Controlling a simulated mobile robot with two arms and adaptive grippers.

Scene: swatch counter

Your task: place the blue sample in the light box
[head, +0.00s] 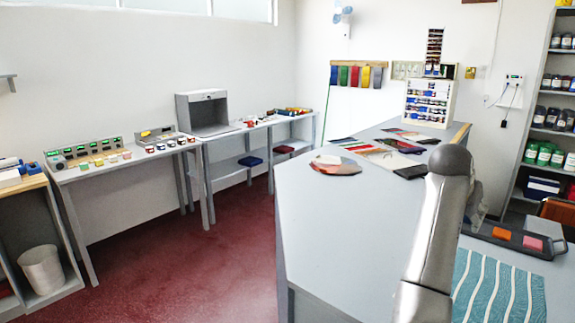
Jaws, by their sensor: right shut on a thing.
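The light box (205,112) is a grey, open-fronted box on the wall bench at the left. Its inside looks empty. My right gripper (477,208) is largely hidden behind my own grey arm link, over the right part of the big counter. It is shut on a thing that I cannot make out. It is far from the light box. I cannot pick out the blue sample in view. A dark tray (517,239) at the right holds an orange sample (501,233) and a pink sample (532,243). My left gripper is not in view.
The big grey counter (325,230) has a clear front part. Colour cards (335,164) and a swatch rack (428,102) stand farther back. A wavy blue cloth (498,290) lies front right. Open red floor (215,265) separates counter and wall bench.

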